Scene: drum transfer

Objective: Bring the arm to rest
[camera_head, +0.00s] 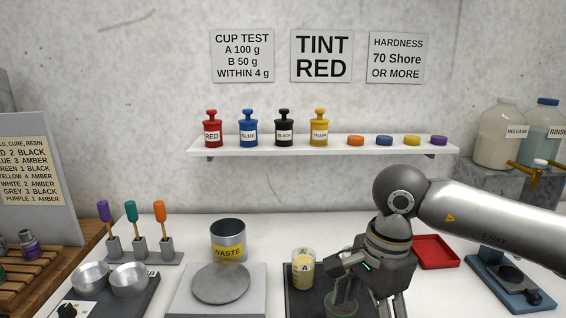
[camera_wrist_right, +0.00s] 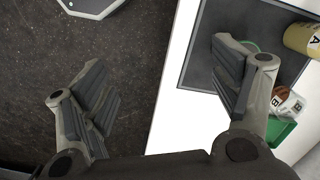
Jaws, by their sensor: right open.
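My right arm comes in from the right in the head view, and its gripper (camera_head: 368,288) hangs low over the front of the white table. The right wrist view shows this gripper (camera_wrist_right: 160,88) open, with nothing between its fingers. Below it are dark floor and the table's white front edge. A clear cup with a green rim (camera_head: 341,304) stands on the dark mat, partly hidden by the gripper in the head view. A cup marked A (camera_head: 302,270) stands beside it, and also shows in the right wrist view (camera_wrist_right: 302,38). My left gripper is not in view.
A grey scale plate (camera_head: 221,283), a WASTE pot (camera_head: 228,240) and two metal bowls (camera_head: 129,279) stand left of the mat. A red tray (camera_head: 436,252) and a blue device (camera_head: 510,284) stand to the right. A shelf (camera_head: 330,143) holds bottles and coloured discs behind.

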